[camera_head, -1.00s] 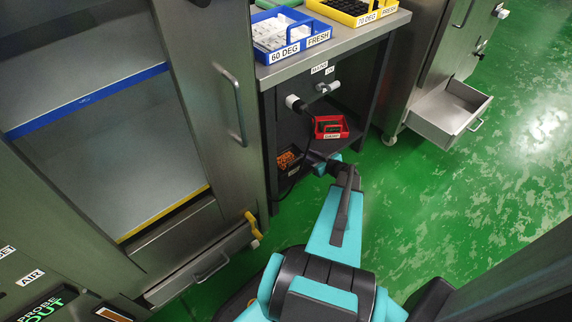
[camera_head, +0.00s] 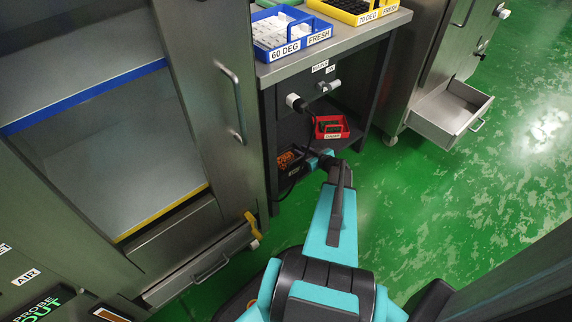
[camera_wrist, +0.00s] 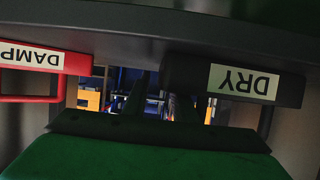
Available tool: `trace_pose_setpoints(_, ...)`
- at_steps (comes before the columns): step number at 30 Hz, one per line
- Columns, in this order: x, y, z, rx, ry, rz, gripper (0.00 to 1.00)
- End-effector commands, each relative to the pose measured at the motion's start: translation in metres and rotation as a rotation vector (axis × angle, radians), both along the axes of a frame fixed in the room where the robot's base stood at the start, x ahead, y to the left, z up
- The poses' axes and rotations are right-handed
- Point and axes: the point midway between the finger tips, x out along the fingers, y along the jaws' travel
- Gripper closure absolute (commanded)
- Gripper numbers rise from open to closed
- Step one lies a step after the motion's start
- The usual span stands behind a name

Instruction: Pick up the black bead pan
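The black bead pan (camera_head: 292,172), with orange beads in it, sits on the low shelf under the bench in the head view. In the wrist view its dark front (camera_wrist: 190,88) carries a white DRY label, which appears upside down. My gripper (camera_head: 322,156) is low at the shelf, just right of the pan in the head view. Its fingers are small and partly hidden there. In the wrist view, dark shapes show near the pan's front, but I cannot tell the finger gap or any contact.
A red pan (camera_head: 331,133) labelled DAMP stands beside the black pan and also shows in the wrist view (camera_wrist: 77,64). A dark cable (camera_head: 305,118) hangs from a knob nearby. Blue (camera_head: 272,50) and yellow (camera_head: 350,18) trays stand on the bench. An open drawer (camera_head: 440,115) stands at right.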

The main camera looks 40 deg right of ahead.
Motion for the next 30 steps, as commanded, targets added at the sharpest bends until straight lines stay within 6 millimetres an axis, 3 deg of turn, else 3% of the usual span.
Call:
trace_pose_setpoints(3,-0.0003,-0.0002,-0.0001,0.0,0.0,0.0,0.75)
trace_pose_setpoints(8,-0.0004,-0.0002,-0.0002,0.0,0.0,0.0,1.0)
trace_pose_setpoints(30,-0.0009,-0.0005,-0.0002,0.0,0.0,-0.001,1.0)
